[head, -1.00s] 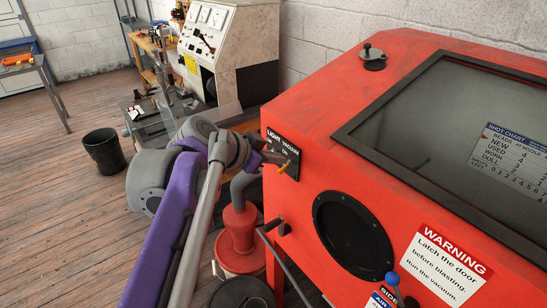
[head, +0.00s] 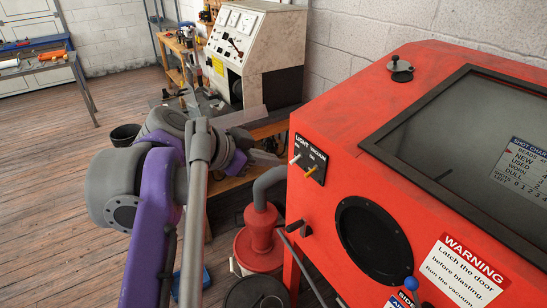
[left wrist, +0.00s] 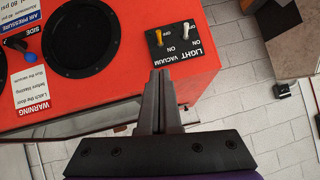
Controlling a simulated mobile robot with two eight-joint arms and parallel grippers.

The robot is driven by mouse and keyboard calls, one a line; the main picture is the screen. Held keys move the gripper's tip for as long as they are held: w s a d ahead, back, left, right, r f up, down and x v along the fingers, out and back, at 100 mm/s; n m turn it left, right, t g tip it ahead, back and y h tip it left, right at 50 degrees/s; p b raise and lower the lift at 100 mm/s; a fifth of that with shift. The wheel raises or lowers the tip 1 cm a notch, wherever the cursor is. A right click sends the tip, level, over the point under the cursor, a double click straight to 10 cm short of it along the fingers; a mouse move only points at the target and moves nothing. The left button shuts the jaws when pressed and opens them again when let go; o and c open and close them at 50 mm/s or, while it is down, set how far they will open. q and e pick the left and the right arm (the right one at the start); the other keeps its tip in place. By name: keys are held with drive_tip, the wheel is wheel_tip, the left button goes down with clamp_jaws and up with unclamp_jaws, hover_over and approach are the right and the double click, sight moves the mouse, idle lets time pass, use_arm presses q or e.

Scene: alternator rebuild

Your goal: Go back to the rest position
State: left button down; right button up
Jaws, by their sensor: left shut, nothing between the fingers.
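My left gripper (head: 264,157) is shut and empty. In the head view it hangs just left of the black switch panel (head: 308,160) on the red blasting cabinet (head: 340,120). In the left wrist view the closed fingers (left wrist: 160,76) point toward the same panel (left wrist: 172,45). A white toggle (left wrist: 183,34) and a yellow toggle (left wrist: 158,38) stick out of it. The fingertips appear apart from both toggles. My right gripper is in neither current view.
A red vacuum canister (head: 262,235) with a grey hose stands beside the cabinet. A test bench (head: 255,60) is behind, and a black bin (head: 125,135) stands on the floor. The wooden floor (head: 55,180) on the left is open.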

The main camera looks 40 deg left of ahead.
idle(0.4)
use_arm(q)
drive_tip(key=s+d+f+n+g, duration=0.1)
drive_tip(key=s+d+f, duration=0.2)
drive_tip(key=f, duration=0.7)
drive_tip(key=s+d+f+n+g+y, duration=0.1)
drive_tip(key=d+f, duration=0.3)
drive_tip(key=f, duration=0.6)
drive_tip(key=s+d+f+n+g+y, duration=0.1)
drive_tip(key=s+d+f+n+g, duration=0.1)
drive_tip(key=f, duration=0.8)
drive_tip(key=s+d+n, duration=0.1)
drive_tip(key=s+d, duration=0.1)
drive_tip(key=shift+s+d+f+g, duration=0.25)
drive_tip(key=shift+s+d+g, duration=0.05)
drive_tip(key=shift+d+g, duration=0.1)
